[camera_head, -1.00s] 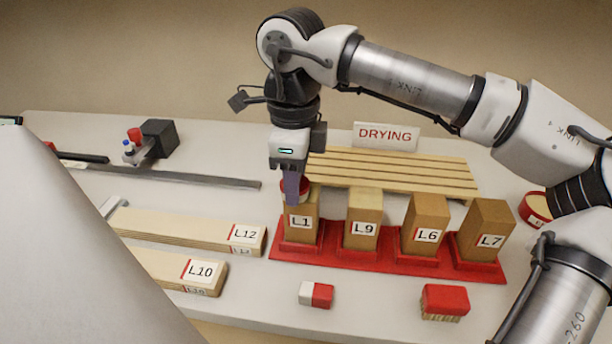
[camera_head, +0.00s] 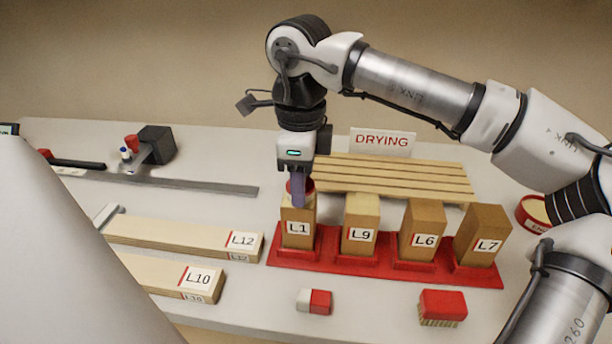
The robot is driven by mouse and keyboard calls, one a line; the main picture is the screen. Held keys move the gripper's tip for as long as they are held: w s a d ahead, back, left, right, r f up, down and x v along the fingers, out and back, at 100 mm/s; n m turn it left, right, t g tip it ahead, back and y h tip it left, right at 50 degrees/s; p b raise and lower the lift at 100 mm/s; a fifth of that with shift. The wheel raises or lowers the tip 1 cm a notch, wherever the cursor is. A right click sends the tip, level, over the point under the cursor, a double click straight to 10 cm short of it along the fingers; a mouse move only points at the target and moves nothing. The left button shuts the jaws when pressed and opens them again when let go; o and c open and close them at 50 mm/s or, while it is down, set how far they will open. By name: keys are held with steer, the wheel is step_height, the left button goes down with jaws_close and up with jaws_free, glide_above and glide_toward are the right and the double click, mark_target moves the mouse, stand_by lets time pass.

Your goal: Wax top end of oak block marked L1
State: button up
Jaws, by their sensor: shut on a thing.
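The block marked L1 (camera_head: 298,228) stands upright at the left end of the red base (camera_head: 385,265). My gripper (camera_head: 298,190) points down over its top end, with the fingers shut on a round red thing (camera_head: 309,186). The near finger hides much of the red thing and part of L1's top. The red thing is at or just above the top; I cannot tell whether they touch. A red tin (camera_head: 534,212) with pale contents stands at the right, partly cut off by my arm.
Blocks L9 (camera_head: 360,235), L6 (camera_head: 424,240) and L7 (camera_head: 482,247) stand right of L1. A slatted rack (camera_head: 400,178) with a DRYING sign (camera_head: 381,142) is behind. Boards L12 (camera_head: 180,233) and L10 (camera_head: 170,278) lie left. An eraser-like block (camera_head: 314,301) and a brush (camera_head: 442,306) lie in front.

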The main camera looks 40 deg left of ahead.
steer(key=shift+s, duration=0.1)
steer(key=shift+r+p, duration=2.3)
steer(key=shift+r, duration=0.7)
steer(key=shift+r+p, duration=1.25)
steer(key=shift+r, duration=0.3)
